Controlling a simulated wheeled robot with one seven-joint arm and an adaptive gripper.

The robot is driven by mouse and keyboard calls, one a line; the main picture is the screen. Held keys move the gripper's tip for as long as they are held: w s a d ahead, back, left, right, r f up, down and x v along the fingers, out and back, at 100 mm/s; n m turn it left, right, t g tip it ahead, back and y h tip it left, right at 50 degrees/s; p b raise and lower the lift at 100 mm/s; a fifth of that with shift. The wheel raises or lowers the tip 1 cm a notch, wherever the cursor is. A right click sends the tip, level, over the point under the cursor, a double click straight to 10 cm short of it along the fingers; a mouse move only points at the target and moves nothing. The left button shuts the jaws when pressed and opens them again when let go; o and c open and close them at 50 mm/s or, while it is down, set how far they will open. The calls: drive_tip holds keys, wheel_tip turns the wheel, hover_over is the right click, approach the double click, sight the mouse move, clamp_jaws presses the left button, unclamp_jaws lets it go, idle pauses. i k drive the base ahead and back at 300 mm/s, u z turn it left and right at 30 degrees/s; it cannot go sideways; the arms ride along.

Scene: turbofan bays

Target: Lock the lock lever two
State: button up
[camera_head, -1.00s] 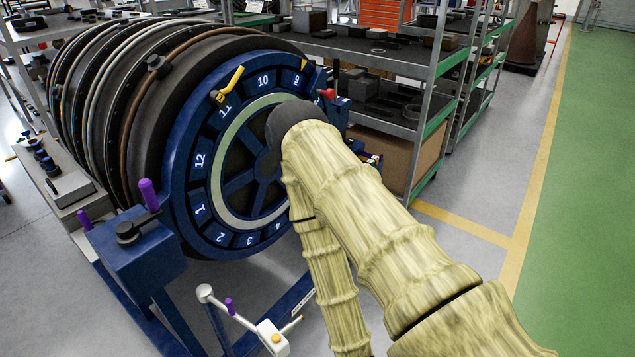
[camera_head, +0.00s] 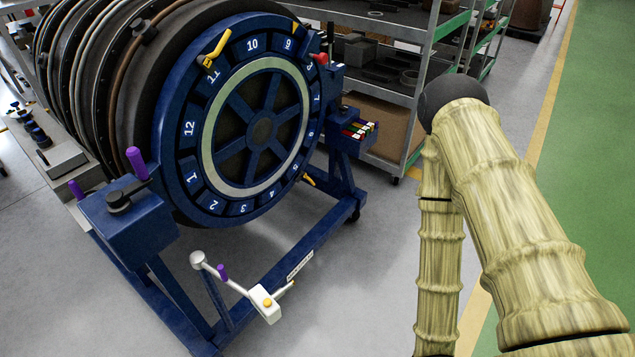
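The turbofan's blue ring (camera_head: 188,128) bears numbered segments around a spoked hub. A yellow lever (camera_head: 215,57) sticks out at the ring's upper left, near number 11. A second yellow lever (camera_head: 298,27) shows near number 9, and a third yellow lever (camera_head: 309,180) at the lower right. A red-knobbed lever (camera_head: 320,59) is at the ring's upper right. Purple handles show on the left, an upright one (camera_head: 137,163) and a lower one (camera_head: 76,190). I cannot tell which is lock lever two. My gripper is out of view; my arm is at the right, clear of the ring.
A white handle with a yellow button (camera_head: 267,303) and a purple-gripped rod (camera_head: 222,272) stand low in front of the blue stand (camera_head: 305,249). Shelves (camera_head: 395,50) stand behind. Open floor lies between the stand and my arm.

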sight(303, 173)
drive_tip(key=u, duration=0.05)
drive_tip(key=k, duration=0.6)
drive_tip(key=u, duration=0.3)
drive_tip(key=i, duration=1.1)
drive_tip(key=u, duration=0.6)
